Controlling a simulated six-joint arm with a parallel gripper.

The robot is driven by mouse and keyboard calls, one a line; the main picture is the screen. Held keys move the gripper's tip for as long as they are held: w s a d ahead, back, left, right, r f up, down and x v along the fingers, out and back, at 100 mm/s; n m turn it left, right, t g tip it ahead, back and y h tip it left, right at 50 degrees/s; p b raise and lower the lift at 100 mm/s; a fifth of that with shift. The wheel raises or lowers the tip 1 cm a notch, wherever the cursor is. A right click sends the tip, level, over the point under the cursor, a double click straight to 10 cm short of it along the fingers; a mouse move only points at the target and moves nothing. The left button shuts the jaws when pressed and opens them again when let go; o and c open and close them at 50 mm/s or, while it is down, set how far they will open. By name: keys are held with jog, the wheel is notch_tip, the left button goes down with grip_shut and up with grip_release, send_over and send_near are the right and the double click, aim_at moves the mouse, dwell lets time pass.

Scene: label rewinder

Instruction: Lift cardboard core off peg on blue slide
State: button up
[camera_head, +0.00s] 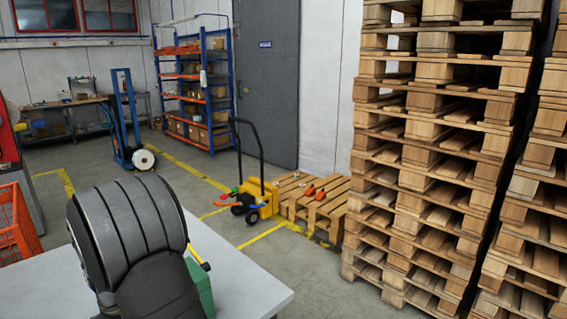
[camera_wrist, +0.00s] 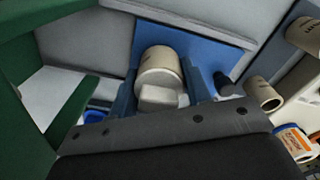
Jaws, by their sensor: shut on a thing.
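In the wrist view a beige cardboard core (camera_wrist: 160,62) with small dark print stands in front of a blue panel, which looks like the blue slide (camera_wrist: 205,55). My gripper (camera_wrist: 158,88) has its two dark blue fingers on either side of the core and is shut on it. A pale block (camera_wrist: 158,97) shows at the core's near side. The peg is hidden, so I cannot tell whether the core is still around it. The head view shows neither the core nor my gripper.
In the wrist view, green frame parts (camera_wrist: 65,115) stand at left. More beige cores (camera_wrist: 262,95) and a jar with a blue and orange label (camera_wrist: 292,142) lie at right. In the head view, a pale tabletop (camera_head: 235,280) is at front; stacked pallets (camera_head: 440,150) stand at right.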

jog(key=shift+r, duration=2.3)
